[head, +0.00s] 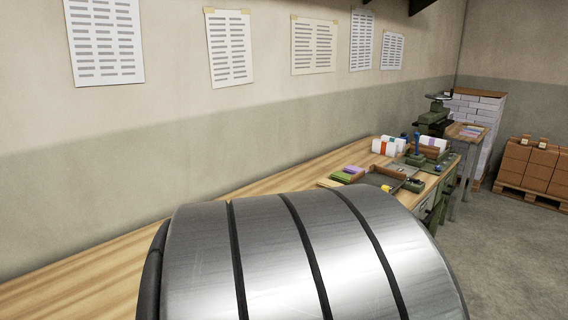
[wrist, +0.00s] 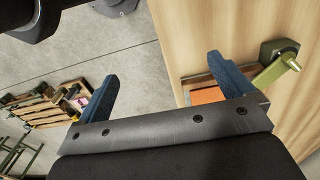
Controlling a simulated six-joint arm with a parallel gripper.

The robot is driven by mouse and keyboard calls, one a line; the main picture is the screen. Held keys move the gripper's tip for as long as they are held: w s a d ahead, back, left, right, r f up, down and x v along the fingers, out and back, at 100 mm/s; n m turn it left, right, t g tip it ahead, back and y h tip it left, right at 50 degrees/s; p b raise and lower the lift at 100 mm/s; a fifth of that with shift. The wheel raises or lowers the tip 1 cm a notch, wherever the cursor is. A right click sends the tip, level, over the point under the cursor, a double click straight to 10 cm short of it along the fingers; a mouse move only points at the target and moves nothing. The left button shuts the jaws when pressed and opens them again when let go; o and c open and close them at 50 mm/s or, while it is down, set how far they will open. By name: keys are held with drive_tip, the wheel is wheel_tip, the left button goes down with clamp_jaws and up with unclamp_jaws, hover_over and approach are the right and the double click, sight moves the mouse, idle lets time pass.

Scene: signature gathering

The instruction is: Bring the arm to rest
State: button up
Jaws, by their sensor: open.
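My gripper (wrist: 158,88) shows in the wrist view with its two blue fingers wide apart. Nothing is between the fingers. It hangs over the edge of the wooden workbench (wrist: 190,35), with the grey floor (wrist: 110,62) under the left finger. My gripper does not show in the head view. A large metal cylinder with dark bands fills the lower middle there and hides part of the workbench (head: 60,282).
A green handle (wrist: 268,74) and an orange item (wrist: 208,96) lie near the right finger. A pallet rack (wrist: 55,105) stands on the floor. In the head view, paper rolls (head: 388,146) and tools crowd the bench's far end; brick-coloured stacks (head: 530,165) stand right.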

drive_tip(key=a+f, duration=0.3)
drive_tip(key=shift+w+a+f, duration=0.15)
drive_tip(key=shift+w, duration=0.1)
idle(0.4)
drive_tip(key=shift+o, duration=0.2)
drive_tip(key=s+a+r+n, duration=0.2)
drive_tip(key=a+r+n, duration=0.5)
drive_tip(key=a+n, duration=0.2)
drive_tip(key=s+a+r+n, duration=0.3)
drive_tip(key=a+r+n, duration=0.4)
drive_tip(key=a+n, duration=0.2)
drive_tip(key=f, duration=1)
drive_tip(key=shift+w, duration=0.3)
drive_tip(key=shift+r, duration=0.1)
